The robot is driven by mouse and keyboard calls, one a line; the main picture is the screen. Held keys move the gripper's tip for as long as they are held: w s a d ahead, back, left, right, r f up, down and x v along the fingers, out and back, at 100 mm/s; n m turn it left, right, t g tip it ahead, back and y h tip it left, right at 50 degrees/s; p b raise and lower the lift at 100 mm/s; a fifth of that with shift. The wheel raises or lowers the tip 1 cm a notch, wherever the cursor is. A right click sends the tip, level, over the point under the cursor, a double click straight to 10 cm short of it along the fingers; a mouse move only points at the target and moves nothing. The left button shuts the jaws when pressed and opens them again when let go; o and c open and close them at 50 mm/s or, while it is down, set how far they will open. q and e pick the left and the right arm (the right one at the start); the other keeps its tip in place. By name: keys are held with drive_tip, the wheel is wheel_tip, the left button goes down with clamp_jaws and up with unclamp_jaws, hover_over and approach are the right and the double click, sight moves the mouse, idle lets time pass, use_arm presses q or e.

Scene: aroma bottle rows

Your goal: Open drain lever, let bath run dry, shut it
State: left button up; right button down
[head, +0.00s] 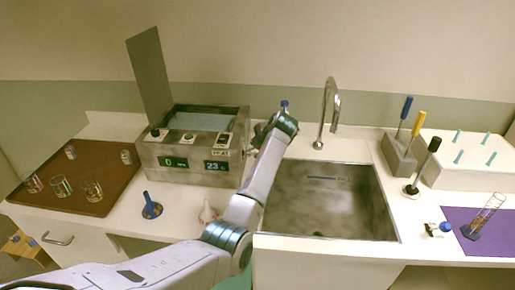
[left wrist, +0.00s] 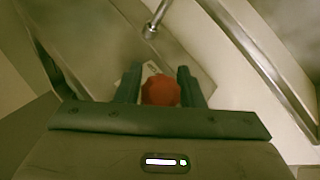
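The water bath (head: 185,155) is a metal box left of the sink, with its lid (head: 150,72) raised. Pale blue-grey water (head: 205,121) shows inside. Its front displays read 0 and about 23. My left gripper (head: 262,130) is at the bath's right side, where my arm hides the drain lever in the head view. In the left wrist view, a red knob (left wrist: 160,91), apparently the lever's end, sits between the fingers of my left gripper (left wrist: 160,84). Both fingers appear to touch its sides. My right gripper is not in view.
The sink (head: 372,205) with its tap (head: 332,100) lies just right of my arm. A brown tray (head: 110,165) with glass beakers, a blue funnel-shaped item (head: 151,208) and a white-and-red item (head: 208,212) are on the left counter. A tool block (head: 398,155) and purple mat (head: 490,240) are at right.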

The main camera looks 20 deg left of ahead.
use_arm(q)
drive_tip(key=shift+o, duration=1.1)
drive_tip(key=shift+a, duration=0.1)
drive_tip(key=shift+s+d+r, duration=0.1)
drive_tip(key=shift+d+r, duration=0.05)
drive_tip(key=shift+d, duration=0.05)
drive_tip(key=b+v, duration=0.3)
drive_tip(key=v, duration=0.7)
drive_tip(key=shift+r, duration=0.2)
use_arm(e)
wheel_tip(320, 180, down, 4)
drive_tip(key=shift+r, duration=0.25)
use_arm(q)
drive_tip(key=shift+s+f, duration=0.1)
